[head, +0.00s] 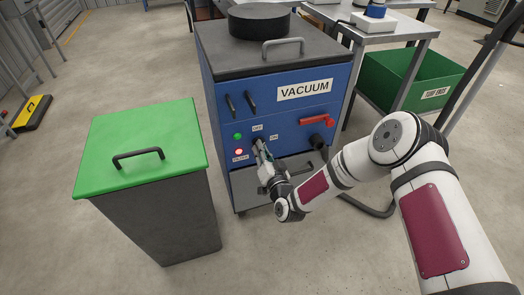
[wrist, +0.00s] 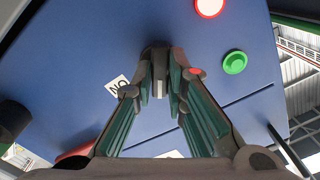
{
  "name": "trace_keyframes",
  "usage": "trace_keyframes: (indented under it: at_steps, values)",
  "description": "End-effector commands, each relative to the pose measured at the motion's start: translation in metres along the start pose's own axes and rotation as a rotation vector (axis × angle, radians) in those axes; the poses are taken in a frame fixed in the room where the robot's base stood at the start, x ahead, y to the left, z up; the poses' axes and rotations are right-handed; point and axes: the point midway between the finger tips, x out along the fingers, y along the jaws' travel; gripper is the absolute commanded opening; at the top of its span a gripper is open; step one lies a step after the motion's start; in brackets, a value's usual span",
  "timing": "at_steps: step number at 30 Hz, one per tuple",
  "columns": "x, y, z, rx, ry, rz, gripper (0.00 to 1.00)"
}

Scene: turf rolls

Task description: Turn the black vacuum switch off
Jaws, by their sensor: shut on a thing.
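The blue vacuum cabinet (head: 275,110) has a white VACUUM label. My gripper (head: 258,145) is at its front panel, by the OFF label (head: 257,127) and the ON label (head: 274,137). In the wrist view my gripper (wrist: 160,85) has its fingertips closed around the black switch (wrist: 158,52), whose dark top shows between and beyond them. The ON label (wrist: 117,85) is left of the fingers. A white label (wrist: 172,154) is mostly hidden behind the gripper. I cannot tell which label the switch points to.
A green light (head: 238,137) and a lit red light (head: 239,152) are left of the switch. A red lever (head: 317,121) and a dark hose port (head: 317,141) are to the right. A green-lidded bin (head: 140,140) stands left; a green crate (head: 405,80) is behind right.

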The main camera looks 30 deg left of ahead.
Motion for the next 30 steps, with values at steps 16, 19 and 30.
trace_keyframes:
  at_steps: [16,19,30]
  values:
    - [0.0004,0.0003,0.0004,-0.452,0.000,0.000,0.00]
    - [0.0002,0.0005,0.0004,-0.504,0.000,0.000,0.00]
    - [0.0001,0.0007,-0.0003,-0.595,0.000,0.001,0.00]
